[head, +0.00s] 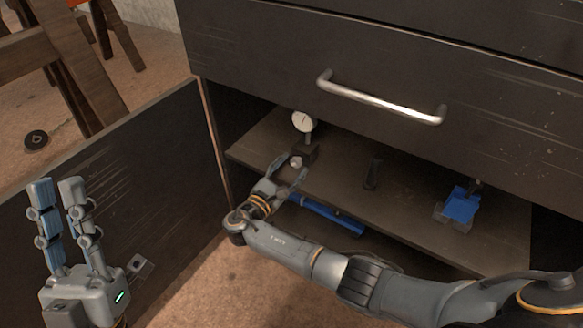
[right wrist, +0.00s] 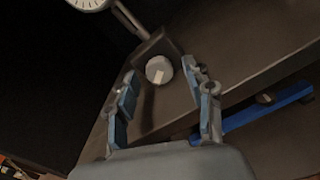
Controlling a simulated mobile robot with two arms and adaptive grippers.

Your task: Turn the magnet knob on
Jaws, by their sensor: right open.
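The magnet knob (head: 296,161) is a small pale round knob on the front of a dark magnetic base (head: 309,152). A round white dial gauge (head: 303,121) stands on a post above the base. In the right wrist view the knob (right wrist: 159,70) has a light mark on its face. My right gripper (head: 291,166) is open, its fingertips on either side of the knob; I cannot tell whether they touch it. It also shows in the right wrist view (right wrist: 160,80). My left gripper (head: 56,183) is open and empty at the left, far from the base.
The base stands on a cabinet shelf (head: 340,185) below a drawer with a metal handle (head: 380,98). A small dark post (head: 373,172) and a blue-and-grey item (head: 459,207) share the shelf. A blue bar (head: 325,213) lies below. An open door (head: 150,180) is at left.

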